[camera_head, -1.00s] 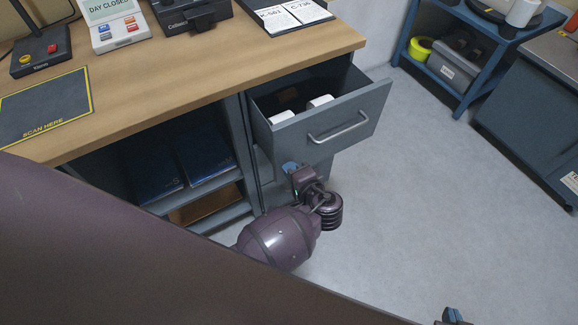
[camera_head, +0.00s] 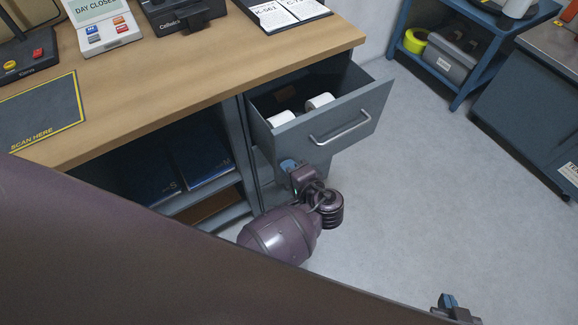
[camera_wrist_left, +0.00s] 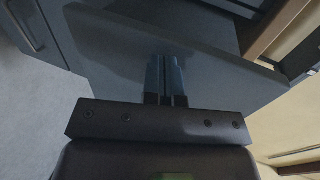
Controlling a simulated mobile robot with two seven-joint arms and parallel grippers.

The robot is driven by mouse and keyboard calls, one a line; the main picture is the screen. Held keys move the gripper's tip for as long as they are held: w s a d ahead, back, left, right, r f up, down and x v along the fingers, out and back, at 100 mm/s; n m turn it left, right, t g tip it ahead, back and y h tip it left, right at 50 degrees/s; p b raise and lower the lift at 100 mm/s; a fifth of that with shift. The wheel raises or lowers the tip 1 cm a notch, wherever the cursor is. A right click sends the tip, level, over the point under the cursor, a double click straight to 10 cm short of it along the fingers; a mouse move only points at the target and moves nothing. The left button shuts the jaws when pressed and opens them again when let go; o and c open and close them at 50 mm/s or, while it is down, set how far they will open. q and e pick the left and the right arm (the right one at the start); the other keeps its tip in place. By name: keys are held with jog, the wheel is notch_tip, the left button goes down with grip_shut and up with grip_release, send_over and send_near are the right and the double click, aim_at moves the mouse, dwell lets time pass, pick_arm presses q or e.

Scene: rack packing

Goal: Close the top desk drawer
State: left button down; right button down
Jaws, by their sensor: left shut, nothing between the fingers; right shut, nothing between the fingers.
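The top desk drawer (camera_head: 362,106) is pulled out from the right end of the desk in the head view. Its grey front has a silver bar handle (camera_head: 340,128). My left gripper (camera_head: 289,165) is shut and empty, just below the lower left part of the drawer front. In the left wrist view my shut blue fingers (camera_wrist_left: 167,75) point at a broad grey panel (camera_wrist_left: 110,55); I cannot tell whether they touch it. My right gripper (camera_head: 447,301) is shut and empty, low at the right over the floor, away from the drawer.
White rolls (camera_head: 319,101) lie inside the drawer. The wooden desktop (camera_head: 215,65) holds a sign, a terminal and a clipboard. A blue shelf unit (camera_head: 480,75) stands at the upper right. The floor (camera_head: 430,180) right of the drawer is clear.

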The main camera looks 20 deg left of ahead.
aim_at(258, 125)
pick_arm(q)
jog(key=w+a, duration=0.3)
jog(key=a, duration=0.1)
jog(key=w+a, duration=0.3)
jog(key=a, duration=0.1)
jog(key=w+a, duration=0.3)
jog(key=a, duration=0.1)
jog(key=shift+w, duration=0.2)
jog(key=shift+w+a, duration=0.3)
jog(key=shift+a, duration=0.1)
jog(key=shift+w+a+r, duration=0.1)
jog(key=shift+a+r, duration=0.05)
jog(key=shift+r, duration=0.05)
